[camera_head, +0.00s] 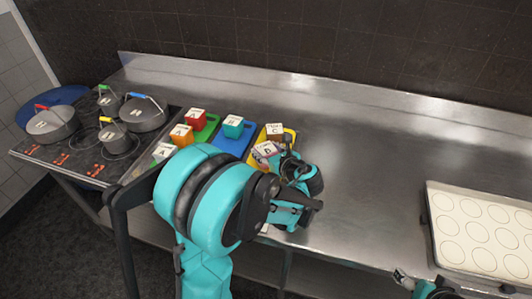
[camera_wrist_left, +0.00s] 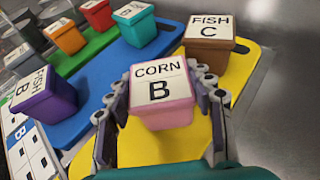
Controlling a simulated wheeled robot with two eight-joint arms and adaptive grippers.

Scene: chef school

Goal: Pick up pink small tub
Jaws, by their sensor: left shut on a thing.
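The pink small tub (camera_wrist_left: 160,95) has a white lid label reading CORN B. In the left wrist view it sits between the two fingers of my left gripper (camera_wrist_left: 165,105), which is shut on it. It is over the yellow board (camera_wrist_left: 140,150); I cannot tell whether it is lifted clear. In the head view the tub's label (camera_head: 265,149) shows beside my left gripper (camera_head: 283,165), partly hidden by my arm. My right gripper (camera_head: 425,289) shows only in part at the bottom edge.
A brown tub marked FISH C (camera_wrist_left: 209,42) stands just behind. A purple FISH tub (camera_wrist_left: 45,97) is at the left, and a teal tub (camera_wrist_left: 134,24) is on the blue board (camera_wrist_left: 92,88). A tray with circles (camera_head: 485,235) lies at the right. The counter between is clear.

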